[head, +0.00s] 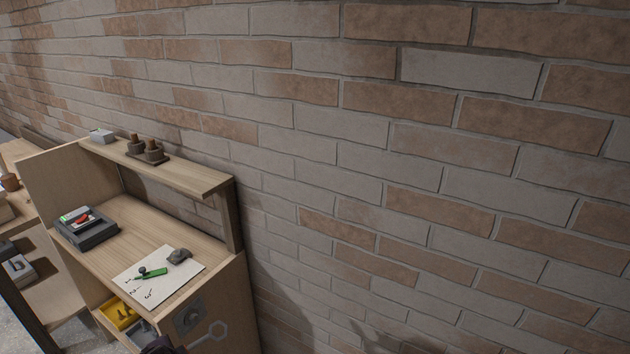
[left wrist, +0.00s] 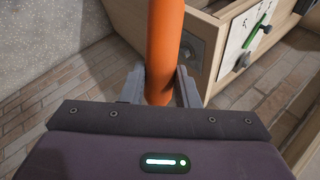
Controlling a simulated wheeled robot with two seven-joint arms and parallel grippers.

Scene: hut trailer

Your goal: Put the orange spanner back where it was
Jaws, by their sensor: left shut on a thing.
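In the left wrist view, an orange bar (left wrist: 165,45), the part of the orange spanner that shows, stands between the jaws of my left gripper (left wrist: 159,88). The gripper is shut on it; the spanner's far end runs out of the top of the picture. In the head view only a dark piece of my left gripper shows at the bottom edge, and no orange is visible there. A grey spanner-shaped outline (head: 210,336) shows on the desk's end panel, beside a square metal plate (head: 188,317). My right gripper is not in view.
The wooden desk (head: 185,236) stands against the brick wall (head: 400,180). A sheet of paper (head: 160,290) with a green pen and a grey lump lies on top, near a dark box (head: 86,232). An open drawer holds a yellow tray (head: 117,313). A shelf (head: 185,180) overhangs the back.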

